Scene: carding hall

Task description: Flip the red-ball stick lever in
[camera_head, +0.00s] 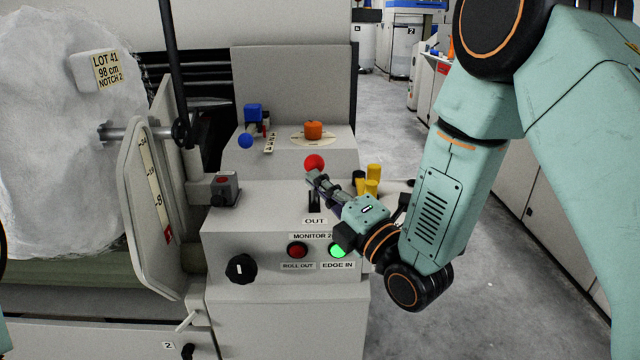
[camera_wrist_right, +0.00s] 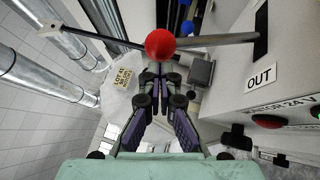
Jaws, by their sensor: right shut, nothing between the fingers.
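The red ball (camera_head: 314,162) tops the stick lever on the grey console, above a dark slot (camera_head: 314,201) with an "OUT" label below it. In the wrist view the red ball (camera_wrist_right: 160,44) is just beyond my fingertips, and its grey stick (camera_wrist_right: 215,40) runs right to the slot. My right gripper (camera_head: 318,180) reaches in from the right, shut and empty. Its fingertips (camera_wrist_right: 156,72) are close to the ball; I cannot tell whether they touch it. The gripper hides part of the stick in the head view. My left gripper is not in view.
A blue-ball lever (camera_head: 246,141) and an orange knob (camera_head: 313,130) sit behind. Yellow posts (camera_head: 373,178) stand right of the lever. The front has a red button (camera_head: 297,250), a lit green button (camera_head: 338,250) and a black knob (camera_head: 241,268). A large white roll (camera_head: 60,150) stands left.

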